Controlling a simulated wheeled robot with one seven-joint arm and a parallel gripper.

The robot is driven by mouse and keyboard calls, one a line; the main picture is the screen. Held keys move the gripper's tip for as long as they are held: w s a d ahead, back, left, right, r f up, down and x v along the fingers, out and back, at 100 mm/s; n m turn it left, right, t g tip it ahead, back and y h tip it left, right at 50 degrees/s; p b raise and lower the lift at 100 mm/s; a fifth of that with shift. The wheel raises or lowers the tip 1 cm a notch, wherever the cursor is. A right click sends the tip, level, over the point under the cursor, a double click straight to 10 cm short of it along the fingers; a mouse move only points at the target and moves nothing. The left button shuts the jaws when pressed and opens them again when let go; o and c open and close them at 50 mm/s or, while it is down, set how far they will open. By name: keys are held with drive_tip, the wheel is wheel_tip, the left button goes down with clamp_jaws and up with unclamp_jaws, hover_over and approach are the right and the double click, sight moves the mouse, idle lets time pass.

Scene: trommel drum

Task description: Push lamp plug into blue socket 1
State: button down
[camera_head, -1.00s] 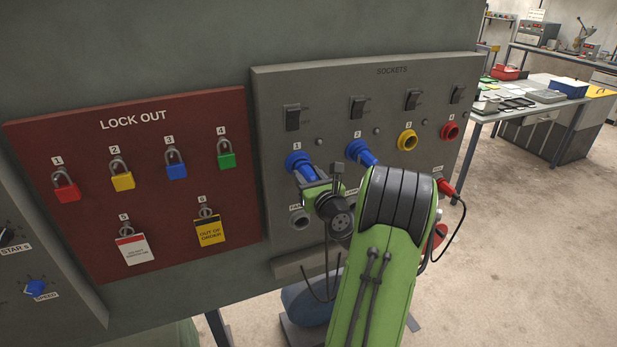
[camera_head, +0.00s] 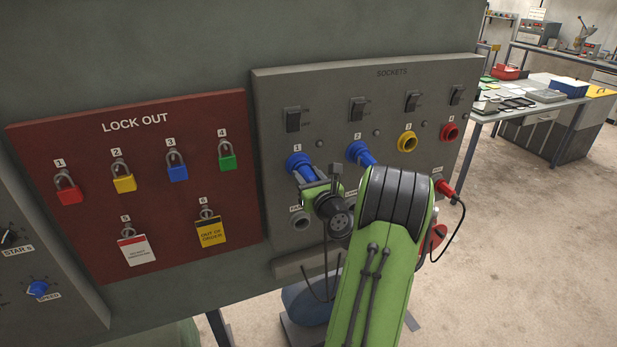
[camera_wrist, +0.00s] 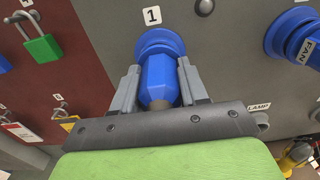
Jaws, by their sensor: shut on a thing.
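Blue socket 1 (camera_head: 297,160) is at the left end of the socket row, under its switch; it also shows below the "1" label in the wrist view (camera_wrist: 160,40). My gripper (camera_wrist: 158,85) is shut on a blue plug (camera_wrist: 159,78), one finger on each side of its body. The plug lines up with the socket and its front end meets the socket's ring; how deep it sits cannot be told. In the head view my gripper (camera_head: 309,184) hides most of the plug. The holder labelled LAMP (camera_wrist: 262,120) at the right looks empty.
A second blue plug, labelled FAN (camera_wrist: 308,48), is in blue socket 2 (camera_head: 357,151). Yellow (camera_head: 407,141) and red (camera_head: 450,132) sockets lie further right. A red plug with a black cable (camera_head: 445,188) is below them. The lock-out board (camera_head: 70,230) with padlocks is left.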

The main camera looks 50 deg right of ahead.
drive_tip(key=c, duration=0.5)
unclamp_jaws()
drive_tip(key=b+v, duration=0.7)
drive_tip(key=v, duration=0.8)
drive_tip(key=shift+s+a, duration=0.15)
drive_tip(key=shift+s, duration=0.15)
